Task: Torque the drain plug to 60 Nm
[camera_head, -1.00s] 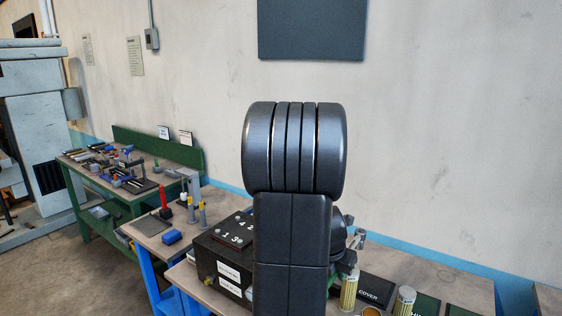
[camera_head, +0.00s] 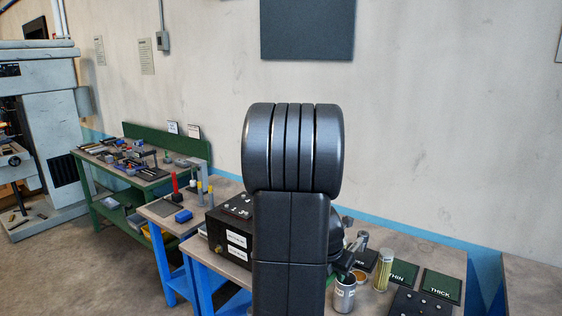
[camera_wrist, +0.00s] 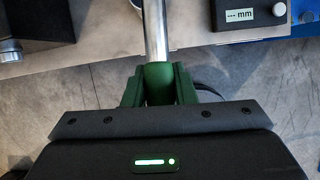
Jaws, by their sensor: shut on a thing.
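My gripper (camera_wrist: 158,88) is shut on a bar-shaped tool (camera_wrist: 155,35) in the wrist view. The tool has a shiny steel shaft and a dark green grip between the fingers, and its far end runs out of the top of the picture. In the head view my arm hides most of the gripper. A black box (camera_head: 222,222) with numbered fittings on top stands on the blue-legged bench, partly behind my arm. A small brass-coloured piece (camera_head: 215,250) shows low on its side; I cannot tell whether it is the drain plug.
To the right of my arm stand a metal can (camera_head: 344,295) and a yellowish filter (camera_head: 384,268), beside green mats marked THIN and THICK (camera_head: 441,286). A gauge marked mm (camera_wrist: 250,15) shows in the wrist view. A green bench (camera_head: 135,175) with tools stands at the left. The left floor is clear.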

